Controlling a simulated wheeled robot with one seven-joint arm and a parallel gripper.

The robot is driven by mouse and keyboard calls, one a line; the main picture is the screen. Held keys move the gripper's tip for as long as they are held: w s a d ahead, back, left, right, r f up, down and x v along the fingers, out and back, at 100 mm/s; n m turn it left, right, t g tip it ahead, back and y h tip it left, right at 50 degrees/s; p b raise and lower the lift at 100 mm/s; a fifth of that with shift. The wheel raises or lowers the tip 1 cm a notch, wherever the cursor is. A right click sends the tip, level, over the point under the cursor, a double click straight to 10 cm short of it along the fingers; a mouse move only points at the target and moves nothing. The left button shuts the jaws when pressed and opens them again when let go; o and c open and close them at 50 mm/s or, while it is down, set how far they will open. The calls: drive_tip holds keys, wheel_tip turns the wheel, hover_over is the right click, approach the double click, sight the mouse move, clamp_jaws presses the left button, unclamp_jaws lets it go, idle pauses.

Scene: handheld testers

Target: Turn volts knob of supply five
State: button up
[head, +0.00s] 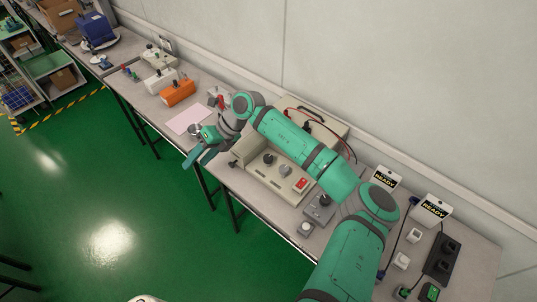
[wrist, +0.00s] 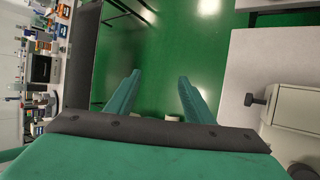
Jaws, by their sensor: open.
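A beige box with a sloped front (head: 262,178) stands on the bench under my forearm. It carries a dark knob (head: 268,159), a grey knob (head: 285,170) and a red switch (head: 301,184). No label on it is readable, so I cannot tell whether it is supply five or which knob is volts. My gripper (head: 196,160) is open and empty, beyond the box's left end near the bench's front edge. In the wrist view my gripper (wrist: 158,88) points over the green floor. A beige box (wrist: 298,110) with a dark side knob (wrist: 256,99) is to its right, apart from the fingers.
A pink sheet (head: 188,120), an orange device (head: 177,93) and a white device (head: 161,81) lie farther left. Red and black leads (head: 322,121) run behind the box. Ready signs (head: 434,209) and a power strip (head: 443,259) are at right. The floor before the bench is clear.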

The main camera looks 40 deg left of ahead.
drive_tip(key=w+d+t+h, duration=0.25)
drive_tip(key=w+d, duration=0.25)
drive_tip(key=w, duration=0.4)
drive_tip(key=r+m+t+h, duration=0.1)
drive_tip(key=r+t+h, duration=0.1)
drive_tip(key=t+h, duration=0.15)
hover_over(269, 157)
drive_tip(key=shift+t+y, duration=0.3)
wheel_tip(269, 157, down, 11)
drive_tip(key=shift+s+r, duration=0.1)
drive_tip(key=c, duration=1)
drive_tip(key=shift+c, duration=0.2)
drive_tip(key=shift+n, duration=0.3)
